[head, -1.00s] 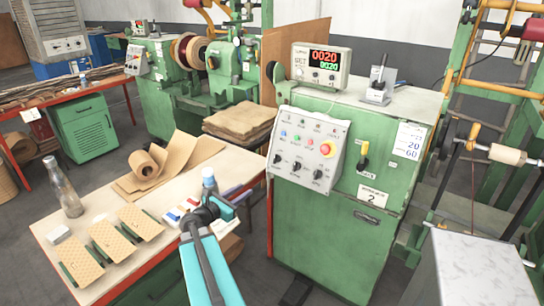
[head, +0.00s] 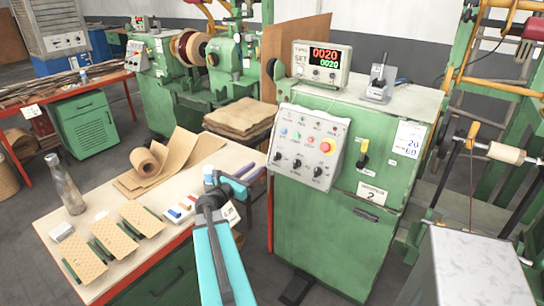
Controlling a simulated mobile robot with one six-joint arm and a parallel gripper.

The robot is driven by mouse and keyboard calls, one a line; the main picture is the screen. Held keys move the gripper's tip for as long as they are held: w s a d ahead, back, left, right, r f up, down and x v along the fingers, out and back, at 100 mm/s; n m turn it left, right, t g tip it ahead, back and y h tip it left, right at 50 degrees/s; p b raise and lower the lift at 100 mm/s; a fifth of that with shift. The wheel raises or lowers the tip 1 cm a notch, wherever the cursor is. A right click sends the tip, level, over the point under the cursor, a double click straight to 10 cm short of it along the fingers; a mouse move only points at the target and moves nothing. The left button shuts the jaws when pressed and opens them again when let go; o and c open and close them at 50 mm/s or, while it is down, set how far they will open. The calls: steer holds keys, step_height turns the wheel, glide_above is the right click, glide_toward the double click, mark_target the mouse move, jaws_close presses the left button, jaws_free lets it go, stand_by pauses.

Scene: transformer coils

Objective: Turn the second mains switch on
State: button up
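The mains switch (head: 363,157) is a small black and yellow handle on the right front of the green machine with the "2" plate (head: 371,193). The handle looks about upright; its on or off position is too small to tell. My gripper (head: 246,178) is at the end of my teal arm, over the right edge of the workbench, left of this machine and well apart from the switch. Its fingertips are not clear, so I cannot tell whether it is open.
The sloped control panel (head: 308,149) with a red button juts out between my arm and the switch. The workbench (head: 120,195) holds paper rolls, bottles and boards. A grey metal box (head: 480,262) stands at the front right. Floor shows before the machine.

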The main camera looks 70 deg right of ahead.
mark_target(276, 156)
steer(key=shift+p+x, duration=1.65)
steer(key=shift+x, duration=4.3)
jaws_close()
